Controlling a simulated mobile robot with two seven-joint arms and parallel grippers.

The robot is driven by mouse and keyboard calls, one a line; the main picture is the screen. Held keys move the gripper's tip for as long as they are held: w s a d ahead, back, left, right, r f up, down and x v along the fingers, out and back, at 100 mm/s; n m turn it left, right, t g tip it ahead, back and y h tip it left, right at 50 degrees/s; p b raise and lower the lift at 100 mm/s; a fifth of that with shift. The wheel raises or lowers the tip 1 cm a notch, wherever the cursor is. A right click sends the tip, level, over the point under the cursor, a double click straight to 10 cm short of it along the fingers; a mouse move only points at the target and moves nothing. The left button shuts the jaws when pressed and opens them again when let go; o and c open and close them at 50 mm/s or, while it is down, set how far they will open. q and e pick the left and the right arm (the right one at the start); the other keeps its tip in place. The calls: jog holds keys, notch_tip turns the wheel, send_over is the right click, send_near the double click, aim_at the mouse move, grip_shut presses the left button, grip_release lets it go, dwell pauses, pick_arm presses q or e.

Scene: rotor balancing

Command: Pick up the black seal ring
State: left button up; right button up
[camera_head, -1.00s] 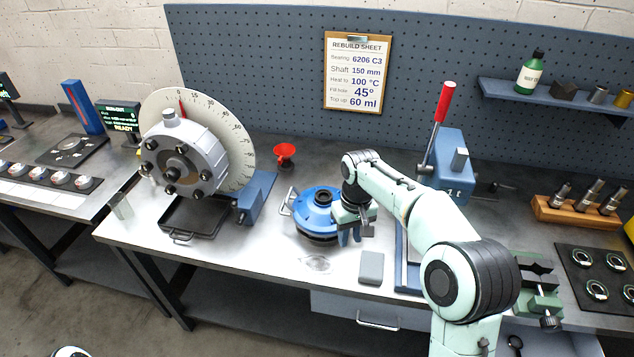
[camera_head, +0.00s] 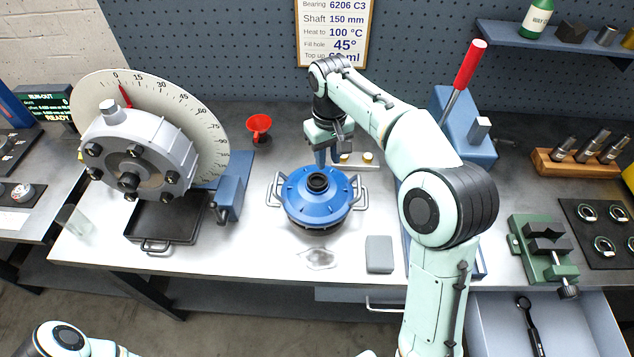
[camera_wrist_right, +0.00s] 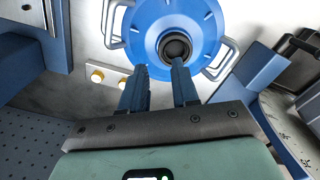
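A black ring-shaped part (camera_head: 317,182) sits at the top centre of the blue round housing (camera_head: 295,200), which has metal handles. I cannot tell whether it is the separate seal ring or a fixed collar. It also shows in the right wrist view (camera_wrist_right: 175,46), just beyond the fingertips. My right gripper (camera_head: 328,163) is behind the housing, pointing down. In the right wrist view its two blue fingers (camera_wrist_right: 160,68) are apart with nothing between them. My left gripper is out of view; only part of my left arm shows at the bottom left.
A small pale block with brass knobs (camera_head: 367,158) lies behind the housing. A red funnel (camera_head: 259,126), a dial stand (camera_head: 205,105), a red-handled press (camera_head: 463,115), a grey block (camera_head: 379,253) and a green vise (camera_head: 543,248) surround it. An open drawer (camera_head: 490,325) is at the front right.

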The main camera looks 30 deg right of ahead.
aim_at(324, 177)
jog(key=shift+w+f, duration=0.15)
jog(key=shift+f, duration=0.45)
jog(key=shift+w+f, duration=0.15)
jog(key=shift+f, duration=0.4)
jog(key=f, duration=0.4)
jog(key=shift+w+a+f+b, duration=0.2)
jog(key=shift+f+b, duration=0.1)
jog(key=shift+b, duration=0.1)
grip_shut()
